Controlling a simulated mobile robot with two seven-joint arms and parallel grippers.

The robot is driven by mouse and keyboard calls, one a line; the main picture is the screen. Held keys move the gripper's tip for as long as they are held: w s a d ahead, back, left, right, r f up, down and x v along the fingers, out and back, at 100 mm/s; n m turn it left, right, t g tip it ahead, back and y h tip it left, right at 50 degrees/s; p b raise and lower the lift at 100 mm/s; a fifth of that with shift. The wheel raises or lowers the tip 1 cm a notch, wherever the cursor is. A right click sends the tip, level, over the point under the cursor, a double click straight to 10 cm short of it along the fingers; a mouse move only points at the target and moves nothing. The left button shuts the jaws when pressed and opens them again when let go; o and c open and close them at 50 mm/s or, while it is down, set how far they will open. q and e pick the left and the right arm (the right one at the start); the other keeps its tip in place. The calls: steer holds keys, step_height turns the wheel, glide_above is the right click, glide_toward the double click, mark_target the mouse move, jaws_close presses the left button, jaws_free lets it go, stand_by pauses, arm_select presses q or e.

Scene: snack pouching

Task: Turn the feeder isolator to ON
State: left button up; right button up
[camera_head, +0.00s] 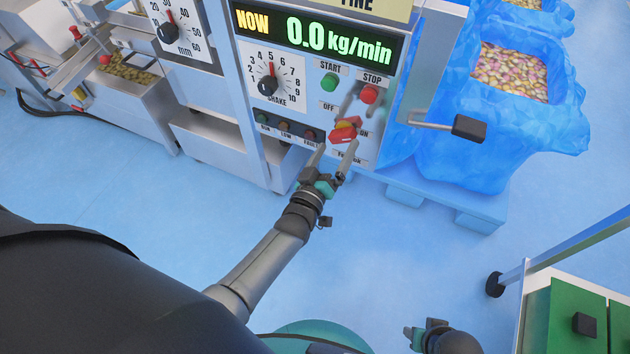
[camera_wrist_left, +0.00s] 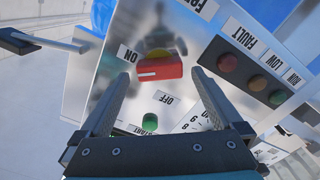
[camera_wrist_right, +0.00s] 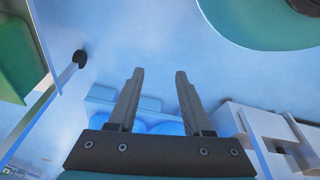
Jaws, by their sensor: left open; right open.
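The feeder isolator (camera_head: 344,132) is a red handle on a yellow base, low on the panel between an OFF label (camera_head: 328,106) and an ON label (camera_head: 364,133). In the left wrist view the red handle (camera_wrist_left: 158,70) lies crosswise with a white mark towards its left part; I cannot tell its exact setting. My left gripper (camera_head: 336,150) is open just in front of and below the handle. Its fingers (camera_wrist_left: 158,78) appear on either side of the handle, with no clear contact. My right gripper (camera_wrist_right: 159,76) is open and empty, away from the panel, low in the head view (camera_head: 416,336).
Above the isolator are a green START button (camera_head: 329,82), a red STOP button (camera_head: 370,94) and a display reading 0.0 kg/min (camera_head: 335,40). A black-ended lever (camera_head: 468,127) juts out right. A blue-lined bin (camera_head: 540,130) of snacks stands beyond; a green cabinet (camera_head: 565,310) is lower right.

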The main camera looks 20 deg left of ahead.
arm_select(q)
steer(key=s+p, duration=0.3)
steer(key=s, duration=1)
steer(key=shift+a, duration=0.2)
arm_select(e)
steer(key=s+d+f, duration=0.3)
steer(key=s+f, duration=0.1)
steer(key=f, duration=0.2)
steer(key=shift+f, duration=0.2)
